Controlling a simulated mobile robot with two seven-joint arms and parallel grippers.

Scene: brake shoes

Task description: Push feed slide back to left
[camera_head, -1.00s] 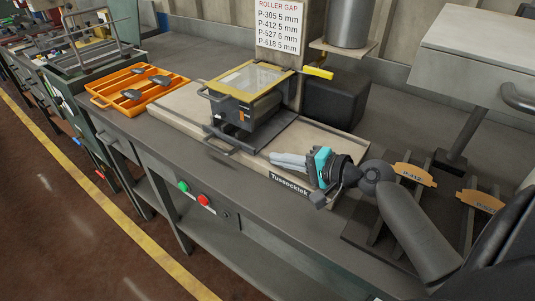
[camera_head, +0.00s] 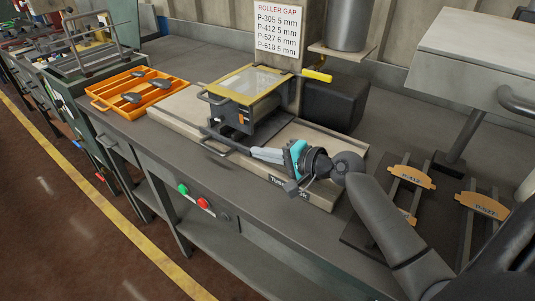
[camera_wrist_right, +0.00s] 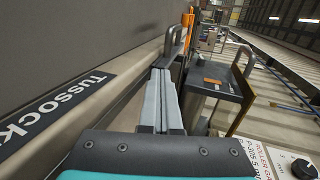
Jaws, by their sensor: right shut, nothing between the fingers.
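The feed slide (camera_head: 214,132) appears to be the low dark plate with a front handle (camera_head: 216,149), on the pale machine bed under the yellow-framed box (camera_head: 247,86). My right gripper (camera_head: 254,153) is shut and empty, low over the bed, its fingertips pointing left at the slide's right side by the handle. In the right wrist view, the shut fingers (camera_wrist_right: 160,78) point toward a grey handle (camera_wrist_right: 177,42), with the dark box (camera_wrist_right: 212,80) just to the right. I cannot tell whether the fingertips touch the slide. My left gripper is not in view.
An orange tray (camera_head: 97,104) with dark pieces stands at the left. A yellow lever (camera_head: 317,75) sticks out behind the box. Green (camera_head: 183,189) and red (camera_head: 203,203) buttons are on the bench front. Orange P-412 (camera_head: 411,176) and P-527 (camera_head: 483,206) pieces lie at the right.

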